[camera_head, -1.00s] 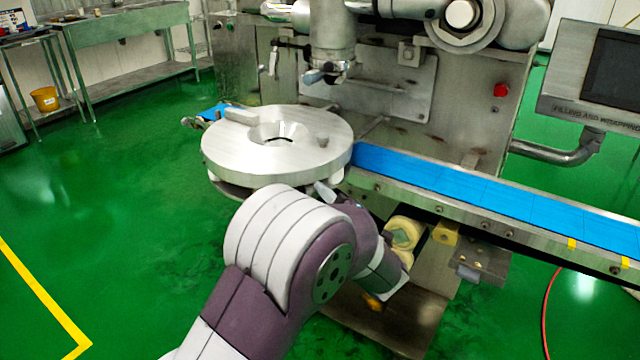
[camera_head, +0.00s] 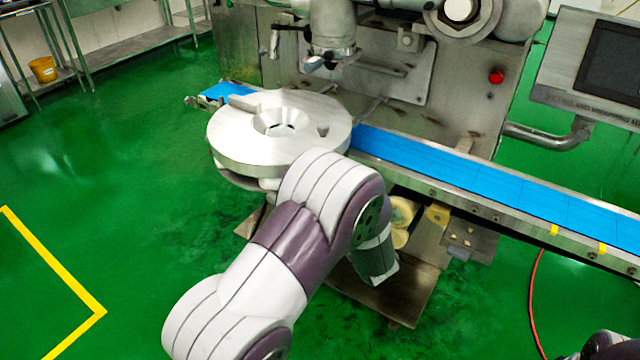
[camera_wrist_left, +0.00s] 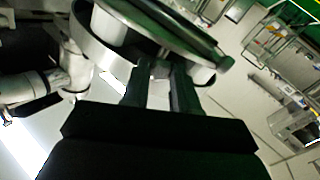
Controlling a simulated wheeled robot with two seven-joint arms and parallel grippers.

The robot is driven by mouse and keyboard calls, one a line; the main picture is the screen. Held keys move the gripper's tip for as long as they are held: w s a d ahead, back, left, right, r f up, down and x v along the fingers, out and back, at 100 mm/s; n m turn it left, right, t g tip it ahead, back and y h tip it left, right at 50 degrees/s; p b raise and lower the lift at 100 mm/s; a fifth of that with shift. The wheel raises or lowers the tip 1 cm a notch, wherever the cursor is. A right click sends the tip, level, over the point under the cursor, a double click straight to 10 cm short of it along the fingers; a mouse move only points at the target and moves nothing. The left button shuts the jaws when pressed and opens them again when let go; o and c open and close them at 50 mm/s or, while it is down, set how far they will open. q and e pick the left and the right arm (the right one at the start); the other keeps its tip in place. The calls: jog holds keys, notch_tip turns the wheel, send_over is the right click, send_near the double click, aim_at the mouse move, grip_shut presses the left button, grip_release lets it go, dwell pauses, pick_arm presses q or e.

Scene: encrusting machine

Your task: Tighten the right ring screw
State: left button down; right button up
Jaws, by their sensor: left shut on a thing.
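The round metal ring plate (camera_head: 230,146) of the machine stands left of the blue conveyor in the head view. Its underside rim (camera_wrist_left: 95,48) fills the top of the left wrist view. My left gripper (camera_wrist_left: 160,78) is under this rim, its two fingers on either side of a small grey piece, the right ring screw (camera_wrist_left: 160,69), and shut on it. Much of the screw is hidden by the fingers.
The blue conveyor belt (camera_head: 450,172) runs right from the plate, with a metal tray (camera_head: 385,300) below it. The machine body (camera_head: 450,110) with a red button (camera_head: 496,76) stands behind. Green floor (camera_head: 100,190) is free at left.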

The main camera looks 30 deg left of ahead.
dwell(0.4)
pick_arm(q)
jog(key=c, duration=0.9)
grip_release()
jog(key=shift+o, duration=0.2)
jog(key=shift+d, duration=0.1)
jog(key=v, duration=1.2)
jog(key=shift+s+d+p, duration=0.2)
jog(key=shift+s+p, duration=0.05)
jog(key=shift+p, duration=0.1)
jog(key=shift+f, duration=0.15)
